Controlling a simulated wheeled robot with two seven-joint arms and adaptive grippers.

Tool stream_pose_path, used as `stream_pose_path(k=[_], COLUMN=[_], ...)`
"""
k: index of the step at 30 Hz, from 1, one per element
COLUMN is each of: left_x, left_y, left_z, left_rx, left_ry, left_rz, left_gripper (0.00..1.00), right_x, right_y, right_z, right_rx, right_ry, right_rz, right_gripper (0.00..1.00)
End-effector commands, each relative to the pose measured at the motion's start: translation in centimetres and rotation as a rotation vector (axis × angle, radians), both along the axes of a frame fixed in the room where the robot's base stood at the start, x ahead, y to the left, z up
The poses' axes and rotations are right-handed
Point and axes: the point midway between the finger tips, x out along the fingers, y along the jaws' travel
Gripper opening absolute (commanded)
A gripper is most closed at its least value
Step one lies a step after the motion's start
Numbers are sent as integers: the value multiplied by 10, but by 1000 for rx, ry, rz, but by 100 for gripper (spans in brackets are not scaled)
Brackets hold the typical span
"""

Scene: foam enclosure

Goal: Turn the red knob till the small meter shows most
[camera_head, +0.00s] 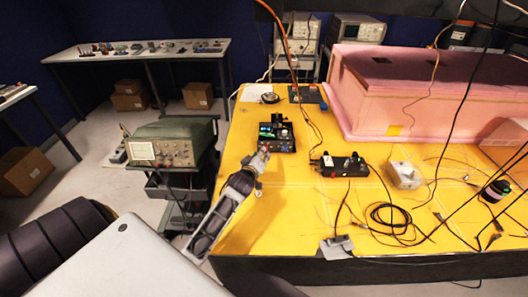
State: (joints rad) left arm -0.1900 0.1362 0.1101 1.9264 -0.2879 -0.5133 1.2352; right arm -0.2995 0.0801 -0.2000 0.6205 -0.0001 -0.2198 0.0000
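A black instrument box (276,137) with a small lit green display (266,130) stands on the yellow table, left of centre. My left gripper (261,154) is at its front left edge, very close to or touching it. The fingers are too small to tell whether they are open or shut. I cannot clearly make out the red knob or the meter's needle; the gripper may cover part of the front box. My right gripper is not in view.
The yellow table (290,220) has free room at its front left. A pink foam enclosure (430,95) stands behind. A coiled black cable (390,218), a clear box (405,174) and loose wires lie to the right. An oscilloscope (165,150) on a cart stands left of the table.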

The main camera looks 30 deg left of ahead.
Motion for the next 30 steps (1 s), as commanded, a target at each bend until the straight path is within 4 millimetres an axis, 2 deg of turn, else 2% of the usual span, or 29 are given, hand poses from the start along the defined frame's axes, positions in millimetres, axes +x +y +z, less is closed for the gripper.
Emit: stream_pose_path(k=[15,30], left_x=[40,46], left_y=[11,13], left_z=[-11,-14], left_rx=[1,1], left_ry=[0,1], left_rz=[0,0], left_gripper=[30,30], right_x=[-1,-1], right_y=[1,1], right_z=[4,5], right_rx=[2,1], right_ry=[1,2], right_rz=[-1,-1], right_gripper=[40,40])
